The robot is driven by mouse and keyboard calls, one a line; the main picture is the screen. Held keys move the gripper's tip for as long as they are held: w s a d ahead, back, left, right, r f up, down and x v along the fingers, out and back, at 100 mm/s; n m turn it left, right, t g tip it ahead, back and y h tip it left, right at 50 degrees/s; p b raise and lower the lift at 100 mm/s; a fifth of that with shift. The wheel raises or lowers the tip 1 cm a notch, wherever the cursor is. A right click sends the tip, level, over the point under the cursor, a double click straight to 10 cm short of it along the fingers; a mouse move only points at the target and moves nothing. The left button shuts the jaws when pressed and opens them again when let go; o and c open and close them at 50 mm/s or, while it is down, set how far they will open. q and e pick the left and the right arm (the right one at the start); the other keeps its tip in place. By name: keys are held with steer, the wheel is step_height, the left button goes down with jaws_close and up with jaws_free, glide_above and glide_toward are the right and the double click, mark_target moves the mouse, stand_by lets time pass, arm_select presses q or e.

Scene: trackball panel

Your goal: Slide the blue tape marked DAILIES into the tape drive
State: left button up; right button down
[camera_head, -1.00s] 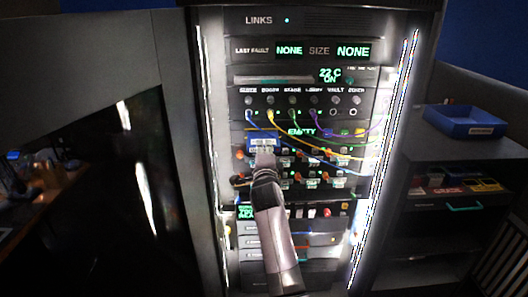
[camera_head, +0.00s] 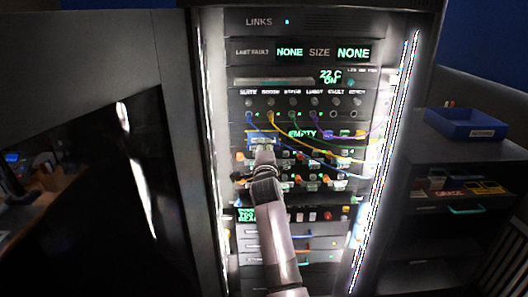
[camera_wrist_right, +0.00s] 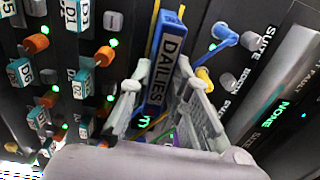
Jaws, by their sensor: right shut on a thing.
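The blue tape (camera_head: 261,134) carries a white label that reads DAILIES in the wrist view (camera_wrist_right: 164,62). My right gripper (camera_head: 264,147) is shut on it, with one finger on each side in the wrist view (camera_wrist_right: 157,84). The tape is held in front of the tape drive's panel, just left of the green EMPTY display (camera_head: 302,134). The drive's slot is hidden behind the tape and gripper, so I cannot tell whether the tape's far end is inside it. My left gripper is out of view.
Blue, yellow, green and purple cables (camera_head: 340,153) hang across the rack from the jack row above, close to the gripper. Orange and teal-tagged plugs (camera_wrist_right: 90,60) crowd the panel below. A blue tray (camera_head: 466,124) stands on the cabinet at the right.

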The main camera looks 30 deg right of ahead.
steer(key=shift+b+x, duration=1.6)
steer(key=shift+x, duration=0.75)
steer(key=c, duration=1.4)
jaws_free()
steer(key=shift+f, duration=0.1)
steer(key=shift+v, duration=3.7)
